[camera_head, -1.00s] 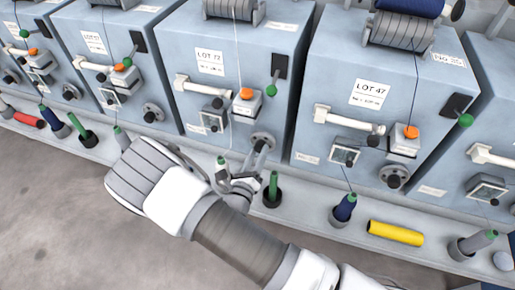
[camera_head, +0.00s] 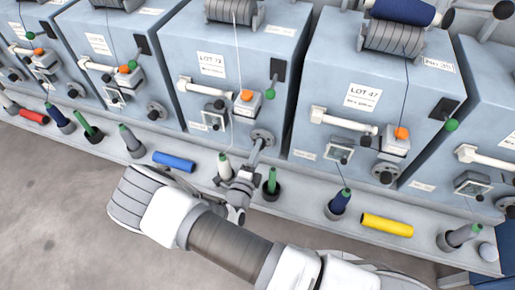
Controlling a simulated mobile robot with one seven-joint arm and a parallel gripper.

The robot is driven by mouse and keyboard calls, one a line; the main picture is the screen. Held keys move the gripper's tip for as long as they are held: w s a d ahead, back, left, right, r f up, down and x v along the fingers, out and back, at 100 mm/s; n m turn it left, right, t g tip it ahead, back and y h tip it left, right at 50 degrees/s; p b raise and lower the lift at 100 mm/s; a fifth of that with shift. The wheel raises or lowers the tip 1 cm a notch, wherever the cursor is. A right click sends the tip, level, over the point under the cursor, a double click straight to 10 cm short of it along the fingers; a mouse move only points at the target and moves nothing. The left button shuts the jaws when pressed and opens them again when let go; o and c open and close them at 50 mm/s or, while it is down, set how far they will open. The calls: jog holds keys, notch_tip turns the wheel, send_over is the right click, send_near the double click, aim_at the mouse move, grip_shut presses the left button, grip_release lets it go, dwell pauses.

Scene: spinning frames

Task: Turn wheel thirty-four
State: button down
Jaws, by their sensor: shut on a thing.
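Each blue-grey machine has a small round grey wheel low on its front. No number thirty-four is readable on any of them. My gripper (camera_head: 258,146) is at the wheel (camera_head: 263,134) of the middle machine (camera_head: 228,35), whose label seems to read LOT 72. Its narrow fingers are shut at the lower side of this wheel, apparently on its crank or rim; they hide the exact contact. Another wheel (camera_head: 383,173) shows on the LOT 47 machine (camera_head: 375,75), and one (camera_head: 156,111) on the machine to the left. Both are clear of my gripper.
A shelf (camera_head: 300,195) runs below the machines. Green-tipped spindles, a dark blue bobbin (camera_head: 339,203), a blue tube (camera_head: 174,161) and a yellow tube (camera_head: 387,225) are on it. A green-topped spindle (camera_head: 271,183) stands close right of my wrist. Thread hangs left of the wheel.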

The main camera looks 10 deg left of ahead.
jog(key=shift+n+p, duration=0.85)
jog(key=shift+n, duration=6.75)
jog(key=shift+c, duration=2)
grip_release()
jog(key=shift+r, duration=0.1)
jog(key=s+a, duration=0.1)
jog(key=s, duration=1.6)
jog(key=shift+s+a+p, duration=0.2)
jog(key=shift+p, duration=0.25)
